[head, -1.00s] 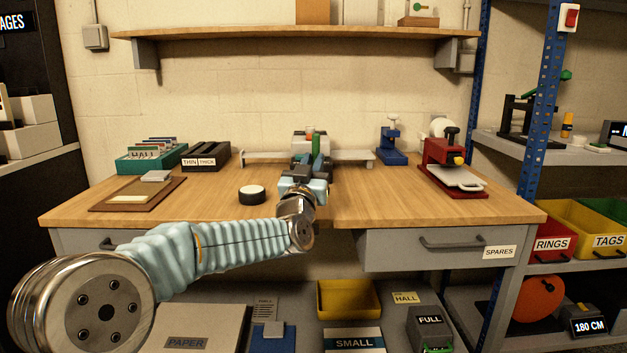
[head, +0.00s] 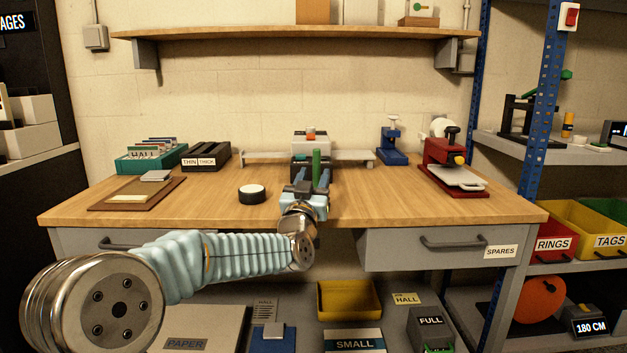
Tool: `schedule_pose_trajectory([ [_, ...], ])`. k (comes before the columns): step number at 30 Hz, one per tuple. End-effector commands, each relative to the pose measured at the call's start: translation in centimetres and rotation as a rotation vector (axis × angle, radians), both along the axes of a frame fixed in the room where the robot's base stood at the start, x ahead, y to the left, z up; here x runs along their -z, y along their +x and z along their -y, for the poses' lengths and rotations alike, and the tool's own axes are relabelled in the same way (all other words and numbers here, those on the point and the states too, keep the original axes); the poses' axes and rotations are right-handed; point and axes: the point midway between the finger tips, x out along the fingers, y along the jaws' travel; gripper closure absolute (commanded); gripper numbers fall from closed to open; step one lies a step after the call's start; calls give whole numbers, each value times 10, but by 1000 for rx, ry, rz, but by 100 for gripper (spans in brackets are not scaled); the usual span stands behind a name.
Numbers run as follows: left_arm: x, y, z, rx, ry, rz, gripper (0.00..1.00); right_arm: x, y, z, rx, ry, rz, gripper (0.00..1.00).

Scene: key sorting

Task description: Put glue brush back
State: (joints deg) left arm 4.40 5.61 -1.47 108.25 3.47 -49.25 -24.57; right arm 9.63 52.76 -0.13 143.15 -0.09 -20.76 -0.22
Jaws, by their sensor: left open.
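A slim green upright stick, likely the glue brush's handle (head: 316,166), stands at the middle of the bench. Its lower end is hidden by my left gripper (head: 312,184), so I cannot tell what it stands in. The left gripper is open, close to the stick on the near side, with its fingers pointing away from me. I cannot tell whether they touch the stick. A low black round pot or lid with a white top (head: 252,193) sits to the left of the gripper. My right gripper is not in view.
A dark box with a pale top (head: 299,163) stands behind the stick, by a low grey rack (head: 262,155). A THIN/THICK holder (head: 206,156) and clipboard (head: 137,194) are left. A blue stand (head: 391,145) and red press (head: 452,165) are right. The bench right of the gripper is clear.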

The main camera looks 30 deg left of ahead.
Motion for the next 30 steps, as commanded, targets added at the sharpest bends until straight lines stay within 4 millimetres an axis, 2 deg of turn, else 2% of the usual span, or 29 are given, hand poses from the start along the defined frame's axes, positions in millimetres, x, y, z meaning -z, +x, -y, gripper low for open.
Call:
schedule_pose_trajectory([
  [5, -7, 0, 0, 0, 0, 0, 56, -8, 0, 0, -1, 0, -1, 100],
  [8, 4, -15, 4, 0, 0, 1, 56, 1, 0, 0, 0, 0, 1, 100],
  [12, 16, -44, 13, 0, 0, 1, 56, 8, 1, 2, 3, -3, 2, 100],
  [18, 32, -84, 26, 0, 0, 1, 56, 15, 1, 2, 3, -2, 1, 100],
  [21, 36, -97, 30, 0, 1, 2, 56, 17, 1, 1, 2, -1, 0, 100],
  [25, 39, -106, 33, 0, 1, 0, 56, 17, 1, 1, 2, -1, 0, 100],
  [30, 40, -107, 33, -1, 1, 0, 56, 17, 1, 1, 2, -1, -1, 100],
])
